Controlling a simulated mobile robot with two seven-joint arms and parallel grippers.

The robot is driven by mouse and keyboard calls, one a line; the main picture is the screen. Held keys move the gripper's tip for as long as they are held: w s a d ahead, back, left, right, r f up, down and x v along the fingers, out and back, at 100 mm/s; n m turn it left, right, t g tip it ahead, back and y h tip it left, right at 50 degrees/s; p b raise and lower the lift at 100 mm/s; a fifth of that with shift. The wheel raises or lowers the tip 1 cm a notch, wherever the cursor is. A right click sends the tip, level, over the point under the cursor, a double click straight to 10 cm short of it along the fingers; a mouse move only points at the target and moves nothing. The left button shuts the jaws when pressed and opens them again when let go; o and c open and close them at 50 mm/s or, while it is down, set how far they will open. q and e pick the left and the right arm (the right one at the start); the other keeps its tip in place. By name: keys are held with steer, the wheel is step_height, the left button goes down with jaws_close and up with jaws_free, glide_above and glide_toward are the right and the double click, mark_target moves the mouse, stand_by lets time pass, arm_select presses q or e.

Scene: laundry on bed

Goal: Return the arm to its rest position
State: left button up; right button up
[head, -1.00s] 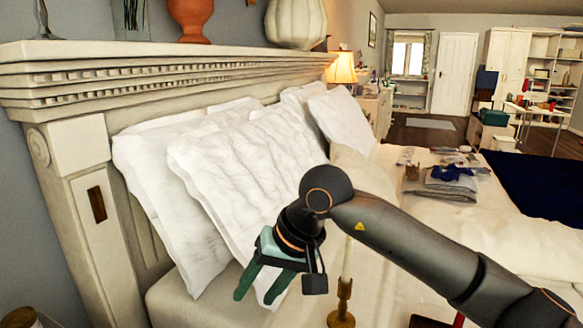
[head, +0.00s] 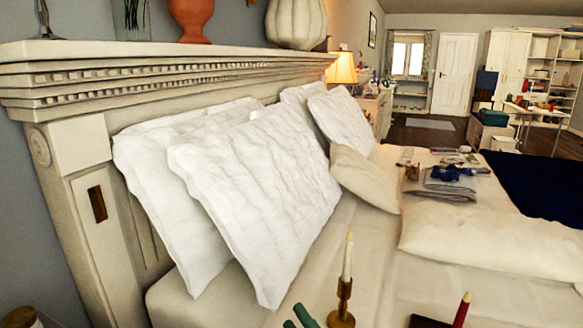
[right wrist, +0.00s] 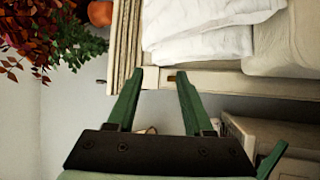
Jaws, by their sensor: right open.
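My right gripper (head: 300,318) shows only as two green fingertips at the bottom edge of the head view, just left of the brass candlestick. In the right wrist view my right gripper (right wrist: 158,80) has its two green fingers spread apart with nothing held between them. The bed's headboard side and white bedding (right wrist: 200,42) lie beyond the fingertips there. The rest of the right arm is out of the head view. My left gripper does not show in the head view. A green piece at the lower right of the wrist view cannot be identified.
A brass candlestick with a white candle (head: 347,260) and a red candle (head: 462,308) stand at the front. White pillows (head: 262,200) lean on the carved headboard (head: 160,75). Folded clothes (head: 450,180) lie on the bed, with a dark blue blanket (head: 545,185) behind.

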steer(key=s+d+f+m+g+h, duration=0.2)
steer(key=s+d+f+m+h, duration=0.15)
steer(key=f+m, duration=0.4)
steer(key=s+d+f+m+g+h, duration=0.1)
steer(key=s+d+f+m+h, duration=0.35)
steer(key=f, duration=0.45)
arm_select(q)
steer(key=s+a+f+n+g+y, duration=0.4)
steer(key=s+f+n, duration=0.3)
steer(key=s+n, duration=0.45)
arm_select(e)
steer(key=s+d+f+m+g+h, duration=0.1)
steer(key=s+d+f+m+g, duration=0.45)
steer(key=s+f+m, duration=0.35)
arm_select(q)
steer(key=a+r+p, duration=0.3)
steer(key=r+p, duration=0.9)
steer(key=p, duration=0.5)
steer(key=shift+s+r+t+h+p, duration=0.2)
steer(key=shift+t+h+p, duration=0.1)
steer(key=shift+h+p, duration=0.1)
arm_select(e)
step_height(320, 180, up, 12)
steer(key=s+d+h, duration=0.1)
steer(key=s, duration=0.1)
steer(key=shift+d, duration=0.4)
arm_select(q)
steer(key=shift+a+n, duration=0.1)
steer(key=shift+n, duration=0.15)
